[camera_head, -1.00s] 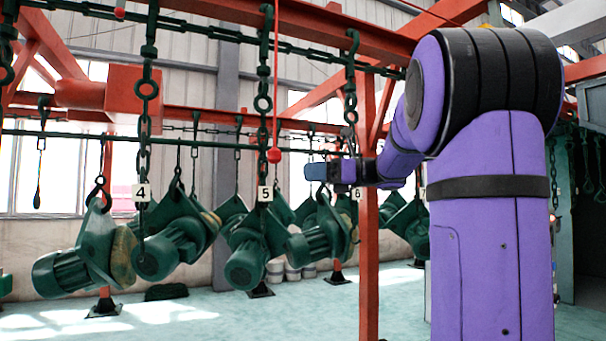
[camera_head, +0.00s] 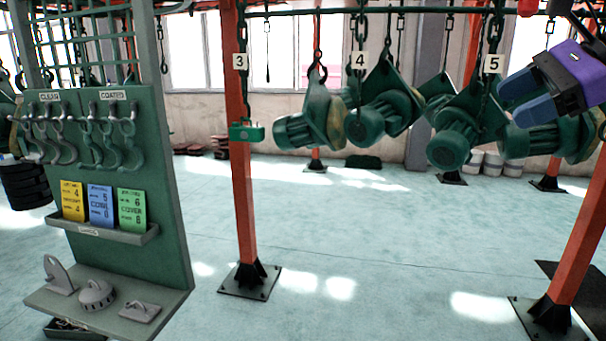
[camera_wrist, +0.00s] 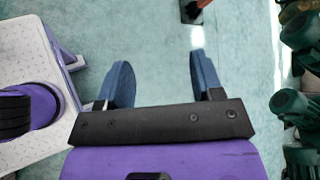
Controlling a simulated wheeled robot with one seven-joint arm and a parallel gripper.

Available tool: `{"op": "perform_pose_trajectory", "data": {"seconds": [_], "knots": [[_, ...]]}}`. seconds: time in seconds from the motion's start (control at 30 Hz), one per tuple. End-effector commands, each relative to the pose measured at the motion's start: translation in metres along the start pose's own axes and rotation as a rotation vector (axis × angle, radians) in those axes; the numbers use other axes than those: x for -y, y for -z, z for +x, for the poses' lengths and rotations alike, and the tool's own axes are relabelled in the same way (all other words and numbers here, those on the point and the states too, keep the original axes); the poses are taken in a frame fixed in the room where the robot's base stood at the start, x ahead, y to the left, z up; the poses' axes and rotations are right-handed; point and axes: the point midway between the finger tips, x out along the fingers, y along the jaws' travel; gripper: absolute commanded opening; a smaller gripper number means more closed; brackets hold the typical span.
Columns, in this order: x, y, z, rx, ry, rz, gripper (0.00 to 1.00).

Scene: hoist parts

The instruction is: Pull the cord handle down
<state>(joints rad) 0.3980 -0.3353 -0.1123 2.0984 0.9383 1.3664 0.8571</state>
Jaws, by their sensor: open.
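My gripper (camera_head: 512,99) is at the right side of the head view, in front of the green hanging hoist parts near plate 5. Its two blue fingers also show in the wrist view (camera_wrist: 160,66), spread apart with only floor between them. A small red shape (camera_head: 528,8) is cut by the top edge of the head view, above my gripper. It may be the red ball of the cord handle, but I cannot tell. No cord is clear now, and nothing red lies between the fingers.
A green tool board (camera_head: 160,170) with hooks, cards and a shelf of grey parts stands at left. Green motors (camera_head: 452,148) hang at right. The middle floor is clear.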

Motion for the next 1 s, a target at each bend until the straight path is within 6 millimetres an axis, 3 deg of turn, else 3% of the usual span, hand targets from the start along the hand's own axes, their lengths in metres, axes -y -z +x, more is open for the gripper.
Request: {"op": "perform_pose_trajectory", "data": {"seconds": [0.03, 0.2, 0.4, 0.5, 0.67, 0.87, 1.0], "knots": [[-0.027, -0.005, 0.013, -0.061, -0.06, -0.131, 0.6], [-0.106, 0.003, 0.04, -0.266, -0.278, -0.648, 0.6], [-0.171, 0.023, 0.048, -0.428, -0.522, -1.252, 0.6], [-0.186, 0.032, 0.048, -0.474, -0.61, -1.468, 0.6], [-0.197, 0.038, 0.048, -0.506, -0.682, -1.639, 0.6], [-0.197, 0.039, 0.047, -0.51, -0.69, -1.656, 0.6], [-0.186, 0.034, 0.046, -0.494, -0.637, -1.529, 0.6]]}}
